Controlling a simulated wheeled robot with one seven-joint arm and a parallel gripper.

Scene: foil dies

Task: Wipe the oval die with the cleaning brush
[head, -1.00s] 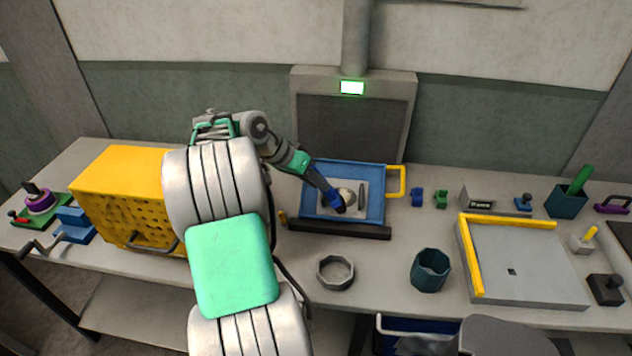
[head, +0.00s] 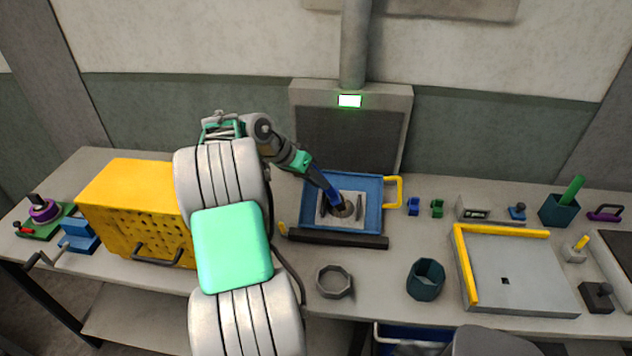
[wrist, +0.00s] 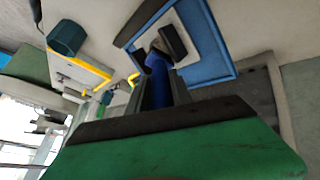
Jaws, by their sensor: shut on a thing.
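My gripper (head: 329,191) reaches down over a blue tray (head: 310,183) and is shut on a blue-handled tool, the cleaning brush (head: 335,199). In the wrist view the blue handle (wrist: 157,82) stands between my dark fingers (wrist: 160,96). The brush's lower end is at a small rounded brownish die (head: 345,211), which seems to be the oval die. It sits on a pale plate (head: 329,222) in the tray, between dark upright bars. The brush's end and the die overlap, so I cannot tell whether they touch.
A dark bar (head: 335,239) lies along the tray's front, and a yellow handle (head: 400,191) is on its right. A yellow perforated box (head: 130,200) stands left. An open grey ring (head: 335,281) and a teal cup (head: 426,279) stand in front. A grey board (head: 520,270) lies right.

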